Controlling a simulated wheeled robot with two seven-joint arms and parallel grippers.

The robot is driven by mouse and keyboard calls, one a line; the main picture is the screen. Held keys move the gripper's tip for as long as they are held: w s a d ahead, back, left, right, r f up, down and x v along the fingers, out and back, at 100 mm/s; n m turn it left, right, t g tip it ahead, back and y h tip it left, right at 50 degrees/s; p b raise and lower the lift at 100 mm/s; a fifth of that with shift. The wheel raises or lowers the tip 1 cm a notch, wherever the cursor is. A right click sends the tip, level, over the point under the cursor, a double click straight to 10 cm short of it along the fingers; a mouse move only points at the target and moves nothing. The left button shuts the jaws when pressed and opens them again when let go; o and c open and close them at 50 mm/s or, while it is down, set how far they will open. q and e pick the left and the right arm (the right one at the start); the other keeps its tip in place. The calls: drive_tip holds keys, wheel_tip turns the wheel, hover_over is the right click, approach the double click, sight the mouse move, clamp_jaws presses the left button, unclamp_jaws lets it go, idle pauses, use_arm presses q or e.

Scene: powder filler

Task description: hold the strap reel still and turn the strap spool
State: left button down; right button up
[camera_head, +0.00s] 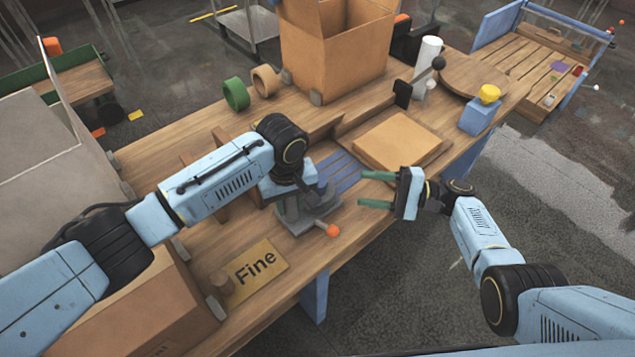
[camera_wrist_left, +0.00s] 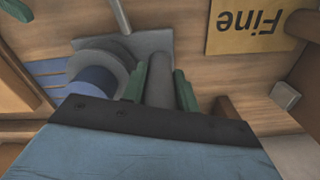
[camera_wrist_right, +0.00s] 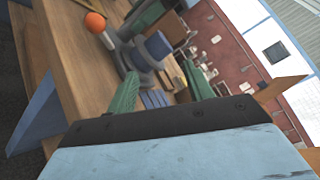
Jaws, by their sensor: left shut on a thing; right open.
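The strap reel (camera_head: 297,224) is a grey device on a flat base, with a crank ending in an orange ball (camera_head: 333,230). It also shows in the left wrist view (camera_wrist_left: 160,44). The blue strap spool (camera_wrist_right: 158,46) sits beside a grey disc on it and also shows in the left wrist view (camera_wrist_left: 92,84). My left gripper (camera_wrist_left: 160,82) is shut on the reel's grey upright cylinder, and the left arm partly hides the reel in the head view. My right gripper (camera_head: 363,189) is open and empty, right of the reel and apart from it.
Blue slats (camera_head: 337,171) lie behind the reel. A "Fine" sign (camera_head: 256,272) lies in front. A flat cardboard piece (camera_head: 402,142) and a blue block with a yellow top (camera_head: 479,116) are further right. A large carton (camera_head: 335,50) stands at the back.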

drive_tip(key=n, duration=0.5)
drive_tip(key=shift+w+a+f+g, duration=0.1)
drive_tip(key=shift+w+a+g, duration=0.05)
drive_tip(key=shift+a+g, duration=0.15)
drive_tip(key=shift+n, duration=0.3)
drive_tip(key=a, duration=0.4)
drive_tip(key=w+a, duration=0.1)
drive_tip(key=a, duration=0.2)
drive_tip(key=w+a, duration=0.1)
drive_tip(key=a, duration=0.3)
drive_tip(key=shift+a, duration=0.3)
drive_tip(key=shift+c, duration=0.4)
drive_tip(key=c, duration=0.8)
